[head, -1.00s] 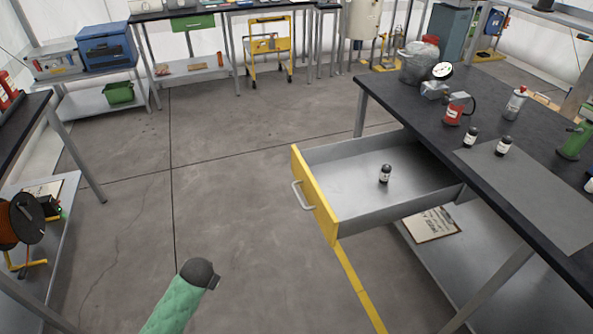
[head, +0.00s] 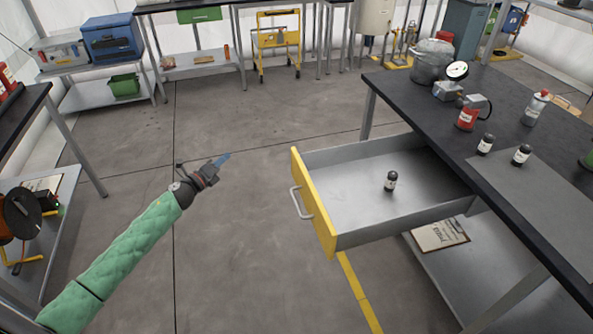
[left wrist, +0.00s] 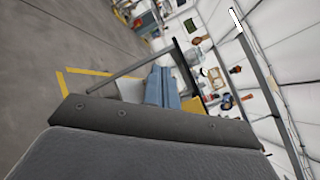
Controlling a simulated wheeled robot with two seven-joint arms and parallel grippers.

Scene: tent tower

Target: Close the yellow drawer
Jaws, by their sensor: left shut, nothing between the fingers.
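The yellow drawer (head: 315,205) is pulled far out from under the dark-topped table in the head view. Its yellow front has a silver handle (head: 301,203) facing left. A small dark bottle (head: 390,181) with a white label stands upright inside it. My left gripper (head: 222,158) is shut and empty, above the floor to the left of the drawer and clear of the handle. My right gripper is not in view.
The dark table (head: 432,108) on the right holds a grey pot (head: 432,62), a gauge, a red can (head: 468,113) and several bottles. A clipboard (head: 440,235) lies on its lower shelf. The floor left of the drawer is clear. A yellow cart (head: 277,42) stands at the back.

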